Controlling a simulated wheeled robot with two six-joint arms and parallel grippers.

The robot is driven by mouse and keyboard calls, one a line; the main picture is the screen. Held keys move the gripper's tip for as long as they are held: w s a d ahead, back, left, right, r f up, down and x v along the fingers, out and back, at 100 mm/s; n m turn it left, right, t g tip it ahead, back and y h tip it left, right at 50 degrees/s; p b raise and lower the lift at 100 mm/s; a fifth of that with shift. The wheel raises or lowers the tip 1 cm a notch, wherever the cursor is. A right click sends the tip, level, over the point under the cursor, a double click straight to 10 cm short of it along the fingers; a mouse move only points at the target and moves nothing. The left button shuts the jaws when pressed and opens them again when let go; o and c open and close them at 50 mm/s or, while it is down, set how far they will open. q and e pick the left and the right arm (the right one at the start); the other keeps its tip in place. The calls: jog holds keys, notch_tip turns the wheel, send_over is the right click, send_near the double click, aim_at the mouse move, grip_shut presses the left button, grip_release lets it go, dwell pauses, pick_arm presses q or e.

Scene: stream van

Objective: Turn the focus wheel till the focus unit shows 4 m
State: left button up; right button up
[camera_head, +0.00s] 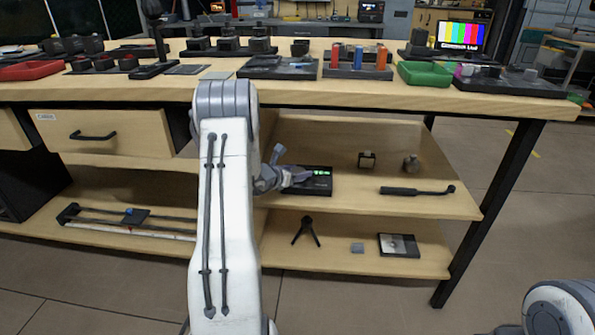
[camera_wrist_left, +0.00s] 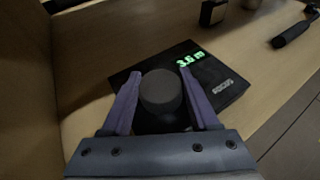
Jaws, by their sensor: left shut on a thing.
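The focus unit (camera_head: 318,182) is a black flat box on the upper shelf under the bench. Its green display reads about 3.6 m in the left wrist view (camera_wrist_left: 190,59). The focus wheel (camera_wrist_left: 161,92) is a dark round knob on the unit's near side. My left gripper (camera_wrist_left: 163,98) is shut on the wheel, with a purple finger on each side of it. In the head view my left gripper (camera_head: 290,178) reaches in to the unit from the left, and the wheel is hidden there. My right gripper is not in view.
A small dark block (camera_head: 367,160), a grey round item (camera_head: 411,163) and a black handle (camera_head: 417,191) lie right of the unit. The bench top (camera_head: 420,96) hangs above the shelf. A mini tripod (camera_head: 306,232) stands on the lower shelf.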

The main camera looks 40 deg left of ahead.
pick_arm(q)
jog(key=shift+m+h+p, duration=0.3)
jog(key=shift+m+h, duration=0.2)
jog(key=shift+h, duration=0.1)
jog(key=o, duration=1.4)
jog(key=shift+c, duration=0.2)
jog(key=shift+s, duration=0.1)
jog(key=p+v, duration=0.2)
jog(key=v, duration=0.7)
jog(key=shift+s+r+p, duration=0.15)
jog(key=shift+r+p, duration=0.05)
jog(key=shift+p, duration=0.1)
jog(key=shift+s+r, duration=0.1)
jog(key=shift+s, duration=0.4)
